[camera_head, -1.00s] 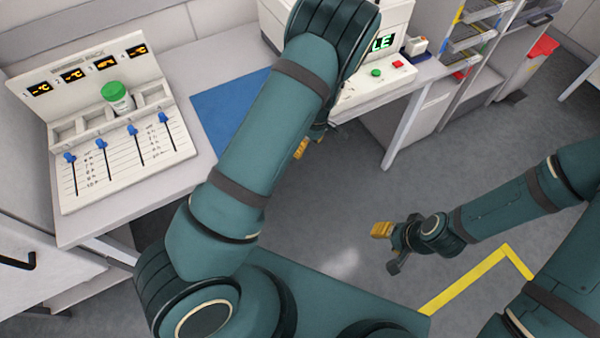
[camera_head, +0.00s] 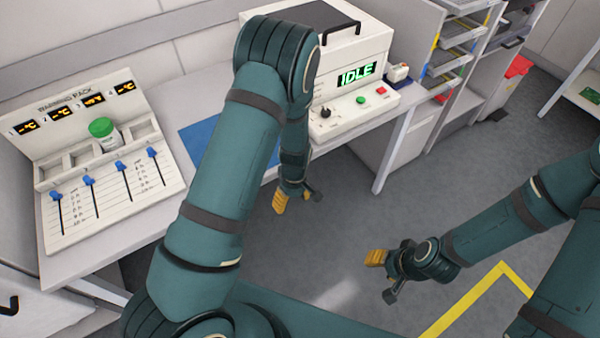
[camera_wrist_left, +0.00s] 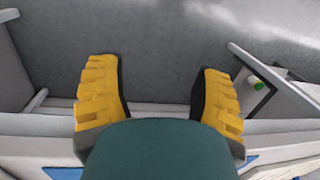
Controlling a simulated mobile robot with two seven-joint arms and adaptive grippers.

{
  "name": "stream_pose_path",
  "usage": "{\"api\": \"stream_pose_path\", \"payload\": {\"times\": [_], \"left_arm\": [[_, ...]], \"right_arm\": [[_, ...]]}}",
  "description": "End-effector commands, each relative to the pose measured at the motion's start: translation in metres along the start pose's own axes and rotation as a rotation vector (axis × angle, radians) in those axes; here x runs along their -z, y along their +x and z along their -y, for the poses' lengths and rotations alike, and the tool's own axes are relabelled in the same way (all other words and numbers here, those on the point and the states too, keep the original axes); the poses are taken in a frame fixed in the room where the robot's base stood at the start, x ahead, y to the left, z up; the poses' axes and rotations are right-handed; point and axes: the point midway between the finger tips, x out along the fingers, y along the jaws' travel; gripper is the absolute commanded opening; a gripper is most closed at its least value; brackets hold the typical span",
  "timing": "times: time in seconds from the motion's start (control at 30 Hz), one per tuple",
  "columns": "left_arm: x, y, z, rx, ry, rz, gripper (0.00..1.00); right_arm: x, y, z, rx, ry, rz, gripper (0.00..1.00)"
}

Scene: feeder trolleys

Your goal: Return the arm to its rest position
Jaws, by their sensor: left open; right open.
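My left gripper (camera_head: 296,198) hangs down in front of the bench edge in the head view, below the machine and clear of the bench top. In the left wrist view its two yellow fingers (camera_wrist_left: 158,95) stand wide apart with nothing between them. My right gripper (camera_head: 384,275) is over the open floor to the right, with its yellow finger pointing left. It looks empty, and nothing is near it. The left arm crosses the middle of the head view and covers part of the bench.
A warming rack (camera_head: 107,190) with a green-capped jar (camera_head: 104,136) stands on the bench at left. A blue mat (camera_head: 200,142) lies beside it. A white machine (camera_head: 352,105) reads IDLE. Shelves (camera_head: 462,50) stand at right. The grey floor (camera_head: 400,215) is clear.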

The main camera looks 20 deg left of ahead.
Motion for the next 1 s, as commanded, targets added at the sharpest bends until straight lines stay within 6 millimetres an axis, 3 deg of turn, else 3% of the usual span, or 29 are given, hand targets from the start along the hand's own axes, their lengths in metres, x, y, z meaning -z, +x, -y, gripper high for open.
{"api": "stream_pose_path", "payload": {"times": [0.27, 0.37, 0.5, 0.7, 0.83, 1.0], "left_arm": [[-0.004, 0.003, 0.003, -0.007, 0.019, 0.007, 0.66], [-0.022, 0.013, 0.015, -0.05, 0.124, 0.036, 0.66], [-0.067, 0.02, 0.033, -0.184, 0.381, 0.062, 0.66], [-0.12, 0.003, 0.045, -0.387, 0.701, 0.012, 0.66], [-0.134, -0.008, 0.048, -0.454, 0.801, -0.027, 0.66], [-0.137, -0.01, 0.048, -0.467, 0.824, -0.039, 0.66]], "right_arm": [[-0.002, 0.0, 0.0, 0.0, 0.001, 0.004, 0.47], [-0.001, 0.0, 0.0, 0.0, 0.001, 0.003, 0.47], [-0.001, 0.0, 0.0, 0.0, 0.0, 0.003, 0.47], [-0.001, 0.0, 0.0, 0.0, 0.0, 0.003, 0.47], [-0.001, 0.0, 0.0, 0.0, 0.0, 0.003, 0.47], [-0.001, 0.0, 0.0, 0.0, 0.001, 0.003, 0.47]]}}
